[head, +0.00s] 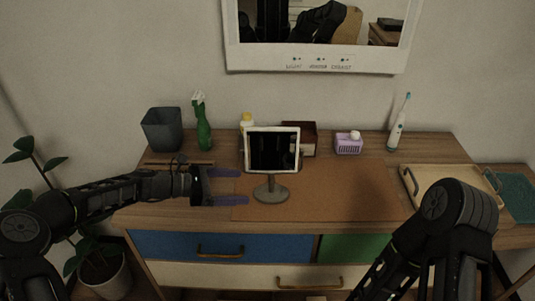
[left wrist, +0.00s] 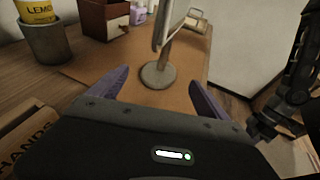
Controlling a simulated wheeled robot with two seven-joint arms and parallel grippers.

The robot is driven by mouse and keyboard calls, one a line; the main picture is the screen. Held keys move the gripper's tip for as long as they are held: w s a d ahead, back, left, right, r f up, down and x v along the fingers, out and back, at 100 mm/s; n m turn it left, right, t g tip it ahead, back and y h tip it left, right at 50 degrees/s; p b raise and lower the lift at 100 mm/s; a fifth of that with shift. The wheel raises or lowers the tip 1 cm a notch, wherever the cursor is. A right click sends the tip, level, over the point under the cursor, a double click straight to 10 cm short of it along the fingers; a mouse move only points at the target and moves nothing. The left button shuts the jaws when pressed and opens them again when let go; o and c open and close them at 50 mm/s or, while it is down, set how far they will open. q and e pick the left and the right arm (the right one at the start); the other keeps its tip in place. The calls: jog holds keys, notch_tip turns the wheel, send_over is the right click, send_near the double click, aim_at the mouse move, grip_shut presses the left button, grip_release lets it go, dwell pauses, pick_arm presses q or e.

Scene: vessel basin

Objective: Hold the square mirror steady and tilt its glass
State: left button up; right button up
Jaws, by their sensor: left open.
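The square mirror (head: 273,150) has a white frame and dark glass. It stands upright on a grey stem and round base (head: 271,191) on the brown mat. In the left wrist view the mirror (left wrist: 163,18) shows nearly edge-on, its top cut off, with the round base (left wrist: 158,76) below. My left gripper (head: 240,187) is open and empty, just left of the stand, with its purple fingers pointing at the stem. In the left wrist view the stand is ahead, between the fingertips (left wrist: 158,82). My right arm is at the lower right; its gripper fingers are not visible.
A bin (head: 162,129) and green spray bottle (head: 203,129) are at left. A tray (head: 447,184) is at right. The mat (head: 345,190) right of the stand is clear.

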aim_at(267, 192)
pick_arm(q)
jog(key=shift+s+r, duration=0.2)
jog(key=shift+s, duration=0.1)
jog(key=shift+w+f, duration=0.1)
jog(key=shift+d, duration=0.1)
jog(key=shift+w+d+f+b, duration=0.15)
jog(key=shift+d+f+b, duration=0.1)
jog(key=shift+d+b, duration=0.25)
jog(key=b+x, duration=0.2)
jog(key=x, duration=0.5)
jog(key=shift+x, duration=0.8)
jog(key=shift+c, duration=0.2)
